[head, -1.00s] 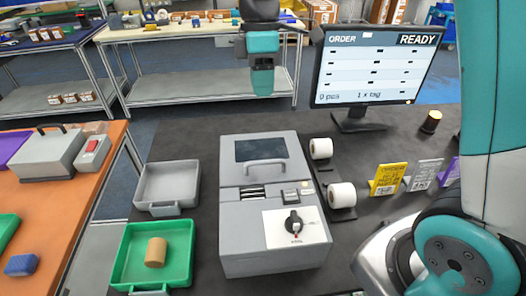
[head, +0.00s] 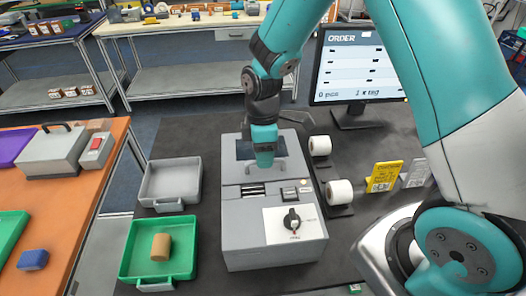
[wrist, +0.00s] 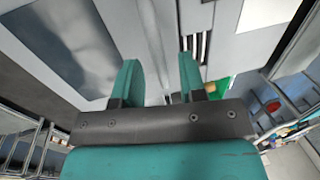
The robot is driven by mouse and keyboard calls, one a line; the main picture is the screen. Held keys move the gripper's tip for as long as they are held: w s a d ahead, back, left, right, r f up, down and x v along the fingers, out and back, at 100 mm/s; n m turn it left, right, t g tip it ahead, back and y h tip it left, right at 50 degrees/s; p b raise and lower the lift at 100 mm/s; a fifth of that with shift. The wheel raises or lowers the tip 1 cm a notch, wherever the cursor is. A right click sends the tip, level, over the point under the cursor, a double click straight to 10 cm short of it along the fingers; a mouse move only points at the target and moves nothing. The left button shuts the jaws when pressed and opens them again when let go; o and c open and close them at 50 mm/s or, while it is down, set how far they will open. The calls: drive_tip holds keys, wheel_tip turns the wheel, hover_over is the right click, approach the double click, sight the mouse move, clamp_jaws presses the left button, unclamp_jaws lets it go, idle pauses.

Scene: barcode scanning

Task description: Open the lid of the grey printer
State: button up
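The grey printer (head: 243,230) stands on the dark table in the head view. Its lid (head: 297,167) is down, with a dark window and a grey handle (head: 251,170) that my gripper partly hides. My gripper (head: 265,166) is in front of the lid, around the handle's place in the picture; I cannot tell whether it touches. In the wrist view my gripper (wrist: 159,68) has its two teal fingers apart, with pale grey printer surface beyond and nothing clearly held between them. The printer's front has a black knob (head: 291,219).
A monitor (head: 350,70) and yellow tag holder (head: 384,176) are farther right.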

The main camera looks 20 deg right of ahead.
drive_tip(key=shift+f, duration=0.1)
clamp_jaws()
